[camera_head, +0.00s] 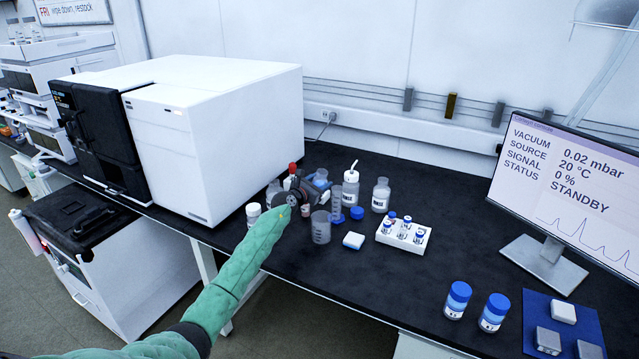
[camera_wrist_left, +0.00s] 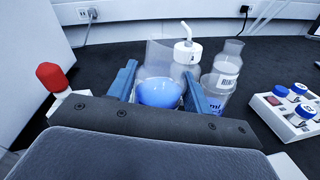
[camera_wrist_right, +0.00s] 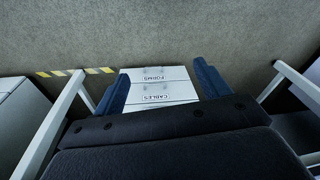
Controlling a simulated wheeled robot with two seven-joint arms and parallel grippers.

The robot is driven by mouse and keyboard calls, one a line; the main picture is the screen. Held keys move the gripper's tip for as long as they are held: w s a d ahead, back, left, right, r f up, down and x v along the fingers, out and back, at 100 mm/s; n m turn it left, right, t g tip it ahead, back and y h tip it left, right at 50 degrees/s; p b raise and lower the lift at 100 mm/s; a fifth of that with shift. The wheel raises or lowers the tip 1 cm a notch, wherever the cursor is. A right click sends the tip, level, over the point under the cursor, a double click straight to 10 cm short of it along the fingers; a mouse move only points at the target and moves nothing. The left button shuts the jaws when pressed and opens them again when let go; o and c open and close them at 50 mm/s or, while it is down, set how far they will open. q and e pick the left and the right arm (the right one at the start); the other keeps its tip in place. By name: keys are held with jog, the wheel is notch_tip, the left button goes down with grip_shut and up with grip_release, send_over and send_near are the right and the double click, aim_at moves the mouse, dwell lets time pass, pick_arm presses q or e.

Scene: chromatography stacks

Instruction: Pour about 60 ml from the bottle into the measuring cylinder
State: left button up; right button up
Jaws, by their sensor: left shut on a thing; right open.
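My left gripper (camera_head: 299,197) is over the bench among the glassware. In the left wrist view its fingers (camera_wrist_left: 159,80) are shut on a clear vessel with blue contents (camera_wrist_left: 158,93), which looks like the bottle; in the head view the gripper partly hides it. A clear, graduated measuring cylinder (camera_head: 336,204) stands just right of the gripper; a clear piece with "ml" print (camera_wrist_left: 214,98) shows beside the right finger. A clear empty-looking cup (camera_head: 320,228) stands in front. My right gripper (camera_wrist_right: 163,82) is open and empty, seen only in its own wrist view.
A white-spouted wash bottle (camera_head: 351,184) and a labelled clear bottle (camera_head: 381,195) stand behind. A large white instrument (camera_head: 215,130) blocks the left.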

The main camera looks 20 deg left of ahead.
aim_at(319, 176)
pick_arm(q)
jog(key=shift+r+p, duration=0.35)
jog(key=shift+r, duration=0.05)
jog(key=shift+d+r+m, duration=0.1)
jog(key=shift+r+m, duration=0.1)
jog(key=shift+m, duration=0.1)
jog(key=shift+r+p, duration=0.25)
jog(key=shift+p, duration=0.2)
jog(key=shift+r, duration=0.25)
jog(key=shift+d+r+m+p, duration=0.1)
jog(key=shift+r+m+p, duration=0.15)
jog(key=shift+p, duration=0.3)
jog(key=shift+d+r+p, duration=0.1)
jog(key=shift+p, duration=0.3)
jog(key=shift+d+r+m+p, duration=0.25)
jog(key=shift+r+m+p, duration=0.15)
jog(key=shift+m+p, duration=0.4)
pick_arm(e)
notch_tip(319, 176, down, 10)
jog(key=shift+w+a, duration=0.15)
jog(key=shift+a, duration=0.15)
